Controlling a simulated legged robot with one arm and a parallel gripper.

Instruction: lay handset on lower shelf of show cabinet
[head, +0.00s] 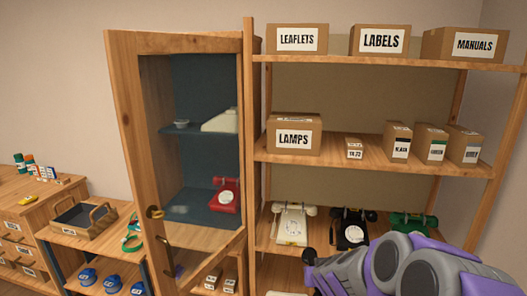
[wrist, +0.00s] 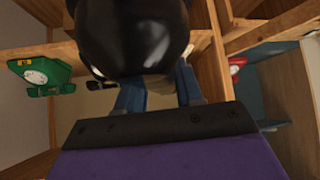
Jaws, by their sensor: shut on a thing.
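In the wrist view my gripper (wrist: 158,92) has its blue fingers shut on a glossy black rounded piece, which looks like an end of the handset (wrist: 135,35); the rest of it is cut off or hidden. In the head view the jaws are mostly hidden behind my purple and grey wrist, low and right of the show cabinet (head: 252,110). Its glazed wooden door (head: 126,150) appears swung outward. Through it show a blue upper shelf (head: 205,128) and the lower shelf (head: 190,208), where a red phone (head: 226,195) stands at the right.
An open rack right of the cabinet holds a cream phone (head: 292,224), a black phone (head: 352,228) and a green phone (head: 410,224), with labelled boxes above. A low stand with a tray (head: 80,222) is at the left. The lower shelf's left part looks free.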

